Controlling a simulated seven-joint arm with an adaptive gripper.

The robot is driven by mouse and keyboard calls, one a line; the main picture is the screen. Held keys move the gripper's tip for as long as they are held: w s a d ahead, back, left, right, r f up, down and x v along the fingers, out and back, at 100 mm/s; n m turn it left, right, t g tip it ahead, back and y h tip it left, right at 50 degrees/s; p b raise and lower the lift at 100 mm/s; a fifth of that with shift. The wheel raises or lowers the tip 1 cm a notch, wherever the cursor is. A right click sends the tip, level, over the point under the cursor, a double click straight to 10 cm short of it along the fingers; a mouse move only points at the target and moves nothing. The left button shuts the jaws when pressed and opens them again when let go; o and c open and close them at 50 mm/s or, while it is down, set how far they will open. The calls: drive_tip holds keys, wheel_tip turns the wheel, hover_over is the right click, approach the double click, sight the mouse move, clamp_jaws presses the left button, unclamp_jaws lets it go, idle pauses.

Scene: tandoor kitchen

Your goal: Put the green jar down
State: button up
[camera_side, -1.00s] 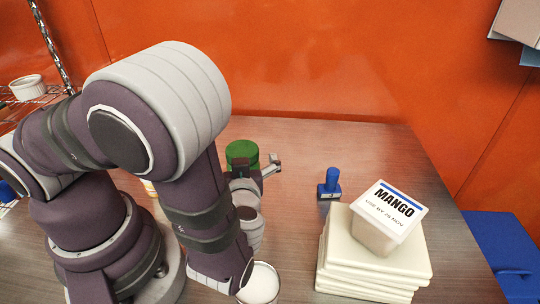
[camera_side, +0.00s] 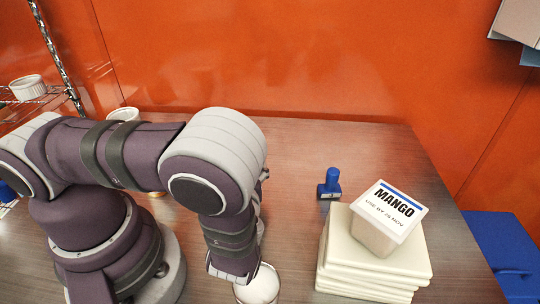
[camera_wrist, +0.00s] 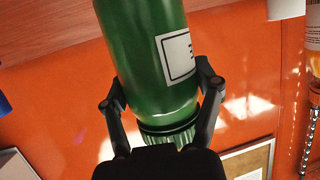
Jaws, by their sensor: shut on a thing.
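In the wrist view my gripper (camera_wrist: 161,78) is shut on the green jar (camera_wrist: 140,45), with one finger on each side of it. The jar is a shiny green cylinder with a white label (camera_wrist: 176,56) bearing dark marks. Its ridged green lid (camera_wrist: 168,134) is at the end nearer my palm. The jar's far end runs out of the top of the view, so I cannot tell whether it touches anything. In the side view my arm hides the jar and nearly all of my gripper.
The wooden table (camera_side: 300,150) is clear along the back by the orange wall (camera_side: 300,60). A blue-handled stamp (camera_side: 329,184) stands right of my arm. A tub marked MANGO (camera_side: 378,232) sits on a stack of cream slabs (camera_side: 375,272). A white cup (camera_side: 123,114) is at back left.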

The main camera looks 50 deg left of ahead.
drive_tip(key=c, duration=0.5)
wheel_tip(320, 180, up, 9)
drive_tip(key=shift+r, duration=0.1)
drive_tip(key=shift+w+r, duration=0.15)
drive_tip(key=shift+w, duration=0.05)
drive_tip(key=w+a+f+m+t+h, duration=0.15)
drive_tip(key=w+m+t+h, duration=0.25)
drive_tip(key=w, duration=1)
drive_tip(key=f, duration=0.7)
drive_tip(key=shift+w+a+f, duration=0.2)
drive_tip(key=shift+a+f, duration=0.1)
drive_tip(key=shift+f, duration=0.05)
